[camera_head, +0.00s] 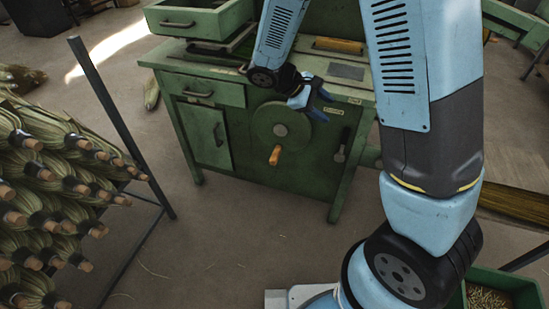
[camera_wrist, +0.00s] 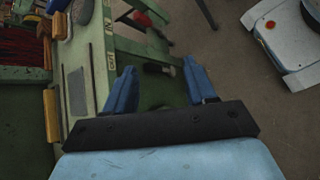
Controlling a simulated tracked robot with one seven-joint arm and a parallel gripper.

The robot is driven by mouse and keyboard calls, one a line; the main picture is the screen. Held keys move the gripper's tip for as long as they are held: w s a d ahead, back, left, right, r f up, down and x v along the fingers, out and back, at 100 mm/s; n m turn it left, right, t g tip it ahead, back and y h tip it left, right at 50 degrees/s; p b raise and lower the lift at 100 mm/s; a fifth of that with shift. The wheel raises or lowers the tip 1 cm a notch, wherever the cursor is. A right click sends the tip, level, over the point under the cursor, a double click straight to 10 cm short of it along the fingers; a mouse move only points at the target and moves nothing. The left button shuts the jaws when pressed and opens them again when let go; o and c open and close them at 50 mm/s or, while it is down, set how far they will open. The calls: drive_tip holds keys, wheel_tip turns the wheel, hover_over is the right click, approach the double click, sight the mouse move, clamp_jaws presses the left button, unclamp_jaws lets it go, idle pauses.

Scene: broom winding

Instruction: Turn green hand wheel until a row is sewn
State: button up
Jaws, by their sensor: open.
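The green hand wheel (camera_head: 281,132) is a round disc on the front of the green cabinet (camera_head: 208,132). Its orange handle (camera_head: 275,156) points down, at the lower part of the wheel. My gripper (camera_head: 318,104) is near the wheel's upper right, above the handle and apart from it. In the wrist view my gripper (camera_wrist: 161,84) has its two blue fingers spread, with nothing held between them. A green surface shows behind the fingers there; I cannot tell if it is the wheel. The orange handle is not clear in that view.
A dark lever (camera_head: 340,152) hangs on the cabinet front, right of the wheel. A rack of broom heads (camera_head: 60,190) with a dark metal post stands at left. A green bin (camera_head: 500,290) is at bottom right. The floor before the cabinet is clear.

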drive_tip(key=w+a+f+n+t+h, duration=0.25)
drive_tip(key=a+f+n, duration=0.25)
drive_tip(key=f, duration=0.3)
drive_tip(key=w+a+f+n+t+h, duration=0.1)
drive_tip(key=a+f+n+t, duration=0.35)
drive_tip(key=f, duration=0.35)
drive_tip(key=n+t+y, duration=0.7)
drive_tip(key=n+t, duration=0.2)
drive_tip(key=n, duration=0.4)
approach(275, 156)
drive_tip(key=x, duration=1)
drive_tip(key=shift+w+a+f, duration=0.1)
drive_tip(key=shift+a+f, duration=0.05)
drive_tip(key=shift+f, duration=0.25)
clamp_jaws()
drive_tip(key=shift+a, duration=0.1)
